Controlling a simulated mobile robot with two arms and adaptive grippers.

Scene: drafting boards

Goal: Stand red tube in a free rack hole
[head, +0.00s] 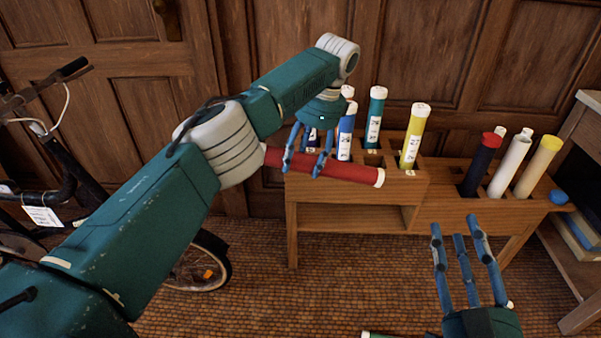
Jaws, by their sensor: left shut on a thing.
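My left gripper (309,160) is shut on the red tube (345,169), which has a white end cap at its right end. The tube lies nearly level across the front of the wooden rack (350,190), tilted slightly down to the right. I cannot tell whether it touches the rack. The arm hides its left end. The rack has a dark empty hole (373,160) between the teal tube (375,115) and the yellow tube (412,137). My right gripper (459,235) is open and empty, in front of the rack at lower right.
Blue tubes (345,133) stand in the rack's left part. A black tube (480,168), a white tube (510,165) and a cream tube (537,166) stand at the right. A bicycle (60,150) is at left; a green tube (385,335) lies at the bottom edge.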

